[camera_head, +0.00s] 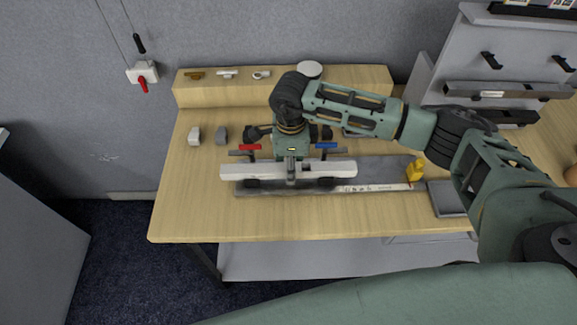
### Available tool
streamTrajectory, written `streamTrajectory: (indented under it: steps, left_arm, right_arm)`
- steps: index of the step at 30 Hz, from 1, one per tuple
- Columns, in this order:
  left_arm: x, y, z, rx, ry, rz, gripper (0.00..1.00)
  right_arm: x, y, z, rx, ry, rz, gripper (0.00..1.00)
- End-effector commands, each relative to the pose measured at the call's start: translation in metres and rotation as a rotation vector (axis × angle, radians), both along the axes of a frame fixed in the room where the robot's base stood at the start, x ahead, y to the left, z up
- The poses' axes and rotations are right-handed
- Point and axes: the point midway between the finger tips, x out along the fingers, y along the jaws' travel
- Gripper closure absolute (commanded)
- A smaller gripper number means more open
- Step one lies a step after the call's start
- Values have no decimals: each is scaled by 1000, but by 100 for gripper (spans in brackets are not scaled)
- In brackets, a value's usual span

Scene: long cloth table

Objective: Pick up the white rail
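The white rail (245,171) lies level, left to right, along the front of a fixture on the wooden bench. Dark supports (262,183) show just under it. My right arm comes in from the right, and its gripper (291,172) points down over the rail's middle. One grey finger shows against the rail's front face and reaches a little below its lower edge. The other finger is hidden behind, so I cannot tell whether the gripper is shut on the rail. My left gripper is not in view.
A clamp with a red handle (249,147) and one with a blue handle (327,145) stand behind the rail. A yellow block (415,170) and a grey box (446,198) are to the right. Small blocks (194,136) sit at the left. The bench's front strip is clear.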

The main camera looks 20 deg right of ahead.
Motion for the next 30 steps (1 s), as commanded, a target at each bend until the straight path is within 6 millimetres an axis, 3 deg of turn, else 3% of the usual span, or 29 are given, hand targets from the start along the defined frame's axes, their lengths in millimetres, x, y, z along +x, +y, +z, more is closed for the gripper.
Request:
streamTrajectory:
  steps: [4, 21, 30]
  left_arm:
    - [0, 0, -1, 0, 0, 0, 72]
    - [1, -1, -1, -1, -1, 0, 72]
    - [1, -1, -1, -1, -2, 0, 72]
  right_arm:
    - [0, 0, -1, 0, 0, 0, 52]
    - [0, 0, 0, 1, 0, -1, 100]
    - [1, 0, 1, 2, -2, -1, 100]
